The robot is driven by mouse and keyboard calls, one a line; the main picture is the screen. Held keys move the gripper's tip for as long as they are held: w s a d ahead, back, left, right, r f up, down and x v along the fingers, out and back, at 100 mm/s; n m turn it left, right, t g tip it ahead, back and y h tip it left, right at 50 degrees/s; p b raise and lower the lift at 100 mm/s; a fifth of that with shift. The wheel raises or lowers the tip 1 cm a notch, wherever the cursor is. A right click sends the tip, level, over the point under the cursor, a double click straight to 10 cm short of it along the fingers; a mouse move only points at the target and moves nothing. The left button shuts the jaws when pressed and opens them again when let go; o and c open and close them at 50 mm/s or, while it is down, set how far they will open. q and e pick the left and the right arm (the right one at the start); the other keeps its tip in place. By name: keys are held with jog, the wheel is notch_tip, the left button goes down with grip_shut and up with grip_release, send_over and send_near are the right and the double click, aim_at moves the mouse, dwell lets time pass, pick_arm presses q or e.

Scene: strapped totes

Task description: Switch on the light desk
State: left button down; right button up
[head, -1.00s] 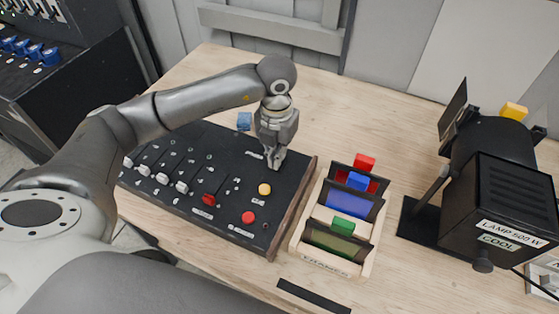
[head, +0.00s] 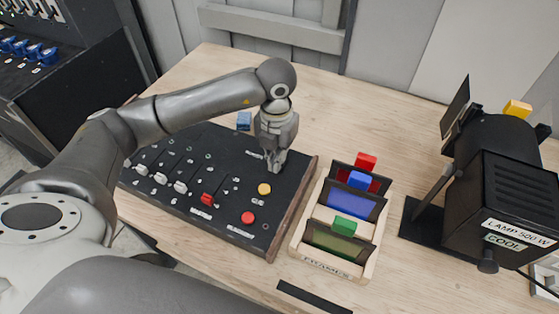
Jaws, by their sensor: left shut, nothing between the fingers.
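The light desk (head: 222,215) is a black sloped panel with wooden end cheeks, lying on the wooden table. It has several grey-white faders, a red fader (head: 207,199), a yellow round button (head: 264,189) and a red round button (head: 248,218). My left gripper (head: 274,170) is shut and empty, pointing down at the desk's upper right part, just above the yellow button in the picture. Its fingertips hide whatever lies under them; I cannot tell whether they touch the panel. My right gripper is not in view.
A wooden frames rack (head: 330,266) with coloured gel frames stands right of the desk. A black lamp (head: 510,200) stands at the far right. A black strip (head: 313,297) lies in front. The table behind the rack is clear.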

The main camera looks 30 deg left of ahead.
pick_arm(q)
jog(key=shift+f+b, duration=0.3)
jog(key=shift+f, duration=0.05)
jog(key=shift+r, duration=0.1)
jog(key=shift+r+p, duration=0.7)
jog(key=shift+r, duration=0.2)
jog(key=shift+r+p, duration=1.35)
jog(key=shift+r, duration=1.2)
